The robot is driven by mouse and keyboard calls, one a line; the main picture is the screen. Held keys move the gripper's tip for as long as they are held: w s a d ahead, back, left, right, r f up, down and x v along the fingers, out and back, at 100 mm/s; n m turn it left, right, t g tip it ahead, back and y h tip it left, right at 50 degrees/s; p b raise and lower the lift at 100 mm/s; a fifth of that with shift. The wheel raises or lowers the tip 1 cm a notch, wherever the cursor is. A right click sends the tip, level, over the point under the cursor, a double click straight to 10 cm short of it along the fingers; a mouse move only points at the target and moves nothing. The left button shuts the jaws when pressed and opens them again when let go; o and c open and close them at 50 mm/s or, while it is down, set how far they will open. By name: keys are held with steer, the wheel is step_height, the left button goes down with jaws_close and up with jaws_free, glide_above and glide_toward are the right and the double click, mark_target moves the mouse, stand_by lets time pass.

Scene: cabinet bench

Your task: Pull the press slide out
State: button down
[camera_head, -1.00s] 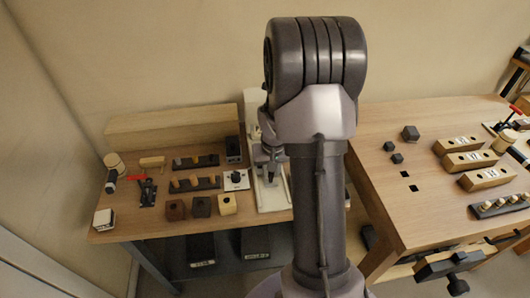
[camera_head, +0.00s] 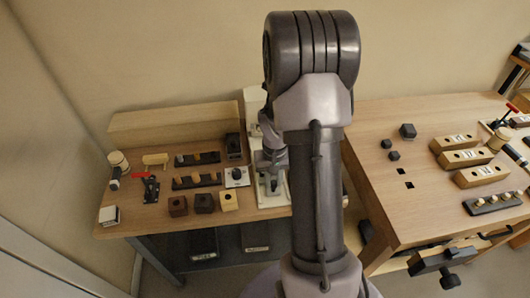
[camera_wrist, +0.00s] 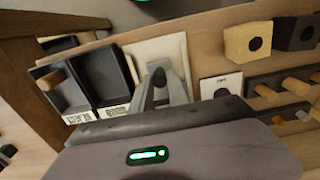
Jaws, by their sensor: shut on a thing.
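The white press (camera_head: 254,130) stands at the right end of the left bench, partly hidden behind my arm. Its pale base plate (camera_head: 264,199) reaches to the bench's front edge; in the wrist view the plate (camera_wrist: 172,48) lies under and beyond my fingers. My gripper (camera_head: 272,183) is low over this plate, and its fingers also show in the wrist view (camera_wrist: 158,84). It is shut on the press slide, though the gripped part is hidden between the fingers. I cannot tell how far the slide stands out.
Left of the press are a small white-plated knob (camera_head: 236,177), dark and pale bored blocks (camera_head: 203,203) and peg racks (camera_head: 197,181). A second bench (camera_head: 380,180) with blocks stands close on the right.

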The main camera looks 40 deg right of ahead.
steer(key=shift+s+a, duration=0.35)
steer(key=shift+s, duration=0.15)
steer(key=shift+s+a, duration=0.4)
steer(key=shift+s, duration=0.25)
steer(key=c, duration=1.3)
jaws_free()
step_height(320, 180, up, 7)
steer(key=p, duration=0.5)
